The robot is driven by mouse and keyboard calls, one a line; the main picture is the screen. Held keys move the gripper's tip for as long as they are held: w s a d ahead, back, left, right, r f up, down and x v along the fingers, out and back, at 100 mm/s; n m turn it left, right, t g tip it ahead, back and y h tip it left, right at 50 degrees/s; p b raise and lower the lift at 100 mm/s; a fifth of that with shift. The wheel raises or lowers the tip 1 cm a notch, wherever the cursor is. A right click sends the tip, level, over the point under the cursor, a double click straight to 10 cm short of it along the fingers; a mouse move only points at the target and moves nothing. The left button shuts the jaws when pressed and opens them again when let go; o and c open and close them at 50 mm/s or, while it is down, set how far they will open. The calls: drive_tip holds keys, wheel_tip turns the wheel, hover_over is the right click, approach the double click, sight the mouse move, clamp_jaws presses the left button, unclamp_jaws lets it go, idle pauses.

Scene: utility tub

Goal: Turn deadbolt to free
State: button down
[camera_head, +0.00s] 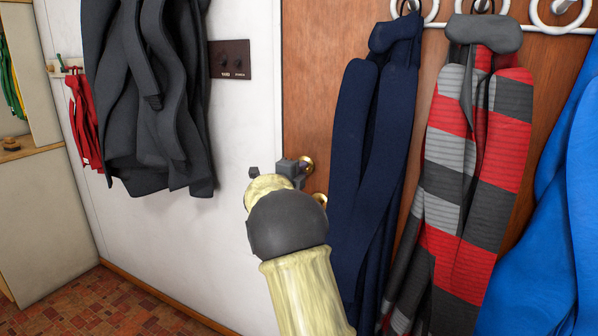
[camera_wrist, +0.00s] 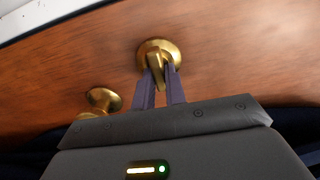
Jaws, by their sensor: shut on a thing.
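The deadbolt (camera_wrist: 160,50) is a round brass plate with a brass thumb-turn on the brown wooden door (camera_wrist: 235,55). In the wrist view my gripper (camera_wrist: 161,74) has its two fingers on either side of the thumb-turn, shut on it. The thumb-turn looks close to upright in that picture, slightly tilted. In the head view my gripper (camera_head: 283,168) is at the door's left edge, and only a bit of the brass deadbolt (camera_head: 307,165) shows beside it. The fingertips are mostly hidden there.
A brass doorknob (camera_wrist: 103,100) is close by the deadbolt. A navy garment (camera_head: 375,130) and a red-grey striped one (camera_head: 475,150) hang on the door just right of my arm. A dark grey coat (camera_head: 150,100) hangs on the white wall, near a brown switch plate (camera_head: 229,60).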

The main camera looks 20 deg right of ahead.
drive_tip(key=shift+w+a+r, duration=0.1)
drive_tip(key=shift+a+r, duration=0.05)
drive_tip(key=shift+r, duration=0.25)
drive_tip(key=c, duration=1.6)
unclamp_jaws()
drive_tip(key=shift+o, duration=0.8)
drive_tip(key=shift+f, duration=0.2)
drive_tip(key=v, duration=1.7)
drive_tip(key=shift+s, duration=0.25)
drive_tip(key=shift+a, duration=0.15)
